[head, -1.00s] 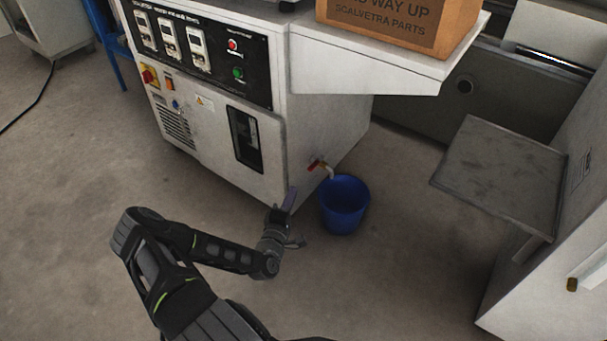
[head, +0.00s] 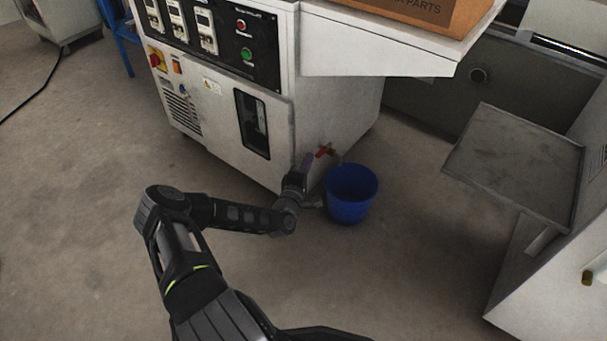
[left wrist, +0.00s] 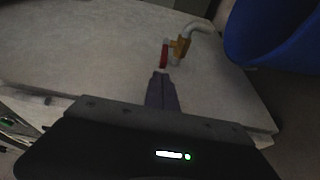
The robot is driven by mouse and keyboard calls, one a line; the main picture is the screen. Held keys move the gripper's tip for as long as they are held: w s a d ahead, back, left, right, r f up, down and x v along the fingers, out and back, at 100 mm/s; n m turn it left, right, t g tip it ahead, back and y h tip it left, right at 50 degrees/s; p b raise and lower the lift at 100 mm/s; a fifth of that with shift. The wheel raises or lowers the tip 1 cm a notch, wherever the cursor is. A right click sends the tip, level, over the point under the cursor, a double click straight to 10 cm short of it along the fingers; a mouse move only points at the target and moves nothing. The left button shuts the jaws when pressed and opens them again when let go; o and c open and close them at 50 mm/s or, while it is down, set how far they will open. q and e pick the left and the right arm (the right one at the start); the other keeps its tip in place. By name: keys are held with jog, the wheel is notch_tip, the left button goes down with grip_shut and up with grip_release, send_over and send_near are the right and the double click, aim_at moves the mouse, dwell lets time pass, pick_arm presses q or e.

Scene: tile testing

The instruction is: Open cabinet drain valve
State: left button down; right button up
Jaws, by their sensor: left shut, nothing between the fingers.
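The drain valve has a red handle (head: 323,151) and sits low on the side of the white cabinet (head: 222,128). In the left wrist view its red handle (left wrist: 164,54) stands beside a brass body (left wrist: 179,48) with a pale bent spout (left wrist: 200,27). My left gripper (head: 306,161) is shut and empty, just left of the handle in the head view. In the left wrist view the purplish fingers (left wrist: 161,85) point at the handle's near end; I cannot tell whether they touch it. My right gripper is not in view.
A blue bucket (head: 351,192) stands on the floor under the spout, close beside my left gripper. A cardboard box (head: 425,14) rests on the white shelf (head: 380,58) above. A grey tray (head: 513,160) juts out at right.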

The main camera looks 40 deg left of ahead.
pick_arm(q)
jog(key=shift+w+a, duration=0.2)
jog(key=shift+w, duration=0.3)
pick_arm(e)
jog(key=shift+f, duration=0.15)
